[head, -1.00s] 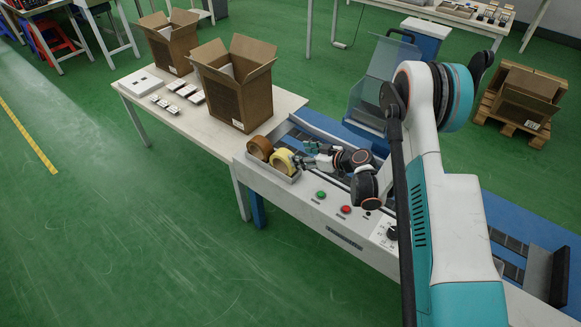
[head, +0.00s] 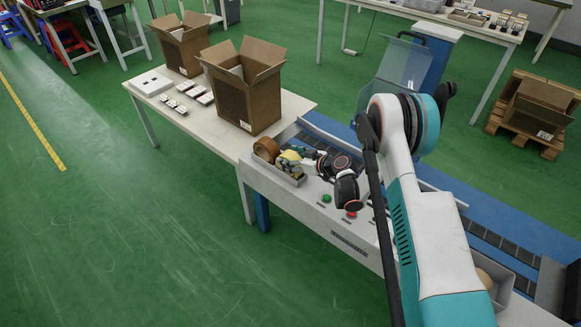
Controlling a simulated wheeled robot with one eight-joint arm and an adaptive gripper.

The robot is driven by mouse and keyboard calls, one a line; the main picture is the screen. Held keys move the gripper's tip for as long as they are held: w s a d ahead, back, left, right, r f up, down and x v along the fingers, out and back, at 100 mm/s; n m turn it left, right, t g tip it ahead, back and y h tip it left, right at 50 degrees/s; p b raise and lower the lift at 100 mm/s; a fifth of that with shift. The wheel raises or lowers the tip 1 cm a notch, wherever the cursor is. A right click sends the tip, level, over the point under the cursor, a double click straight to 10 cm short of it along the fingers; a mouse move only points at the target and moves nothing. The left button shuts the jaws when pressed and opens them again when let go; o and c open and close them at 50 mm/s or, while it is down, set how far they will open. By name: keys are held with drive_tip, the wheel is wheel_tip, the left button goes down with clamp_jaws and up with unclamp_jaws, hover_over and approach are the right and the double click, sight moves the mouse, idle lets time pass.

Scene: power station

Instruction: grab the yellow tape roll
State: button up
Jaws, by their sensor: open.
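The yellow tape roll (head: 289,156) sits in a small tray (head: 298,181) at the left end of the conveyor machine's front ledge. A brown tape roll (head: 266,149) stands beside it on the left in the same tray. My gripper (head: 291,160) is at the yellow roll, with its fingers over and close around it, and they hide part of it. The jaws are open; I cannot tell whether they touch the roll.
An open cardboard box (head: 247,100) stands on the white table (head: 196,130) just behind the tray, with another box (head: 184,47) farther back. A green button (head: 326,198) and a red button (head: 351,214) lie right of the tray. Green floor in front is clear.

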drive_tip(key=b+x, duration=0.1)
drive_tip(key=x, duration=0.3)
drive_tip(key=shift+a+f+b, duration=0.15)
drive_tip(key=shift+f+b, duration=0.1)
drive_tip(key=shift+b, duration=0.15)
drive_tip(key=shift+r, duration=0.1)
drive_tip(key=c, duration=1.3)
